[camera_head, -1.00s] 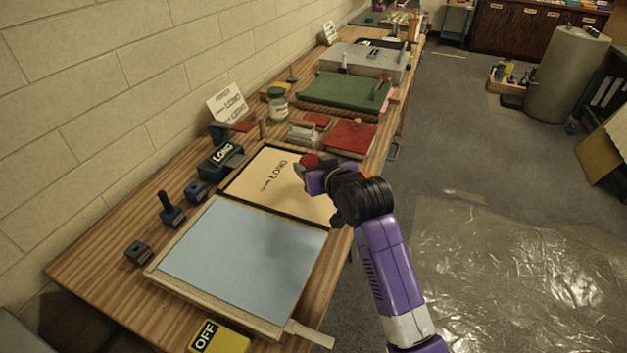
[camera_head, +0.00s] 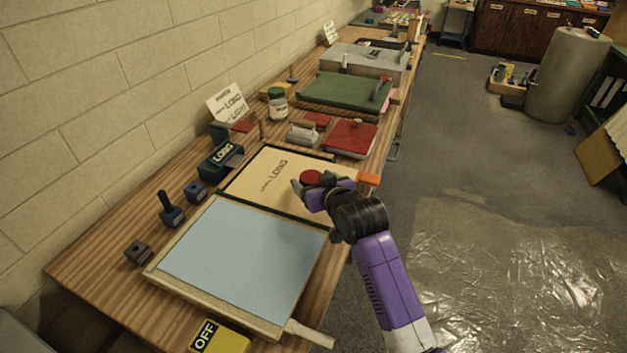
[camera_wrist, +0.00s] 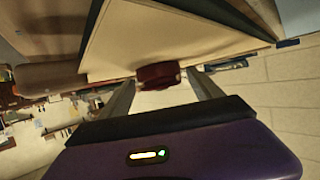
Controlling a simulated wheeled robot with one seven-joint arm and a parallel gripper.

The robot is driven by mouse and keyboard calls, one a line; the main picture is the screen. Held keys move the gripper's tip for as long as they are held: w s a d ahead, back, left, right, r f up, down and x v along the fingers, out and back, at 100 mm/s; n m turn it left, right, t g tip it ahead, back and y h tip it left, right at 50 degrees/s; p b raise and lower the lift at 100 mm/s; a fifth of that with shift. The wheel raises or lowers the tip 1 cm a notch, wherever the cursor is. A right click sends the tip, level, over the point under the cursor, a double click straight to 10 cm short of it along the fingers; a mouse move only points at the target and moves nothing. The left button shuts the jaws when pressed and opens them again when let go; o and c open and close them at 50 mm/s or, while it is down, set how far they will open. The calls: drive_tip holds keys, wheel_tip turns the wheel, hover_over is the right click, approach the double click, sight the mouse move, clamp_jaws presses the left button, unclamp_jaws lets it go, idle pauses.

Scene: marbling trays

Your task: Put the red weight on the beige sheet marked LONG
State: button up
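The red weight (camera_head: 310,177) is a small round red piece at the tip of my gripper (camera_head: 312,189). In the wrist view the weight (camera_wrist: 158,75) sits between the two fingertips of my gripper (camera_wrist: 161,78), which appear closed on its sides. The beige sheet marked LONG (camera_head: 262,172) lies in a dark-edged frame on the table. The weight appears over the sheet's right part in the head view; whether it touches the sheet I cannot tell. My gripper and arm hide the sheet's near right corner.
A tray of pale blue liquid (camera_head: 240,255) lies in front of the sheet. A dark LONG block (camera_head: 220,158) stands at its left. A red pad (camera_head: 350,138) and a glass jar (camera_head: 278,105) are behind.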

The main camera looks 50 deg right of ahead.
drive_tip(key=shift+r, duration=0.1)
drive_tip(key=shift+s+r, duration=0.1)
drive_tip(key=shift+r, duration=0.05)
drive_tip(key=v, duration=1.1)
drive_tip(key=shift+s+a, duration=0.25)
drive_tip(key=shift+s, duration=0.05)
drive_tip(key=shift+r, duration=0.1)
drive_tip(key=shift+w+r, duration=0.1)
drive_tip(key=shift+r, duration=0.15)
wheel_tip(320, 180, up, 4)
drive_tip(key=t+h, duration=0.1)
drive_tip(key=t, duration=0.1)
drive_tip(key=s+a+f+n+y, duration=0.2)
drive_tip(key=s+a+f+y, duration=0.1)
drive_tip(key=s+a, duration=0.7)
drive_tip(key=s+a+f+n+y, duration=0.3)
drive_tip(key=s+a, duration=0.8)
drive_tip(key=s, duration=0.7)
drive_tip(key=shift+f+t+y, duration=0.3)
drive_tip(key=shift+f, duration=0.55)
drive_tip(key=shift+a, duration=0.15)
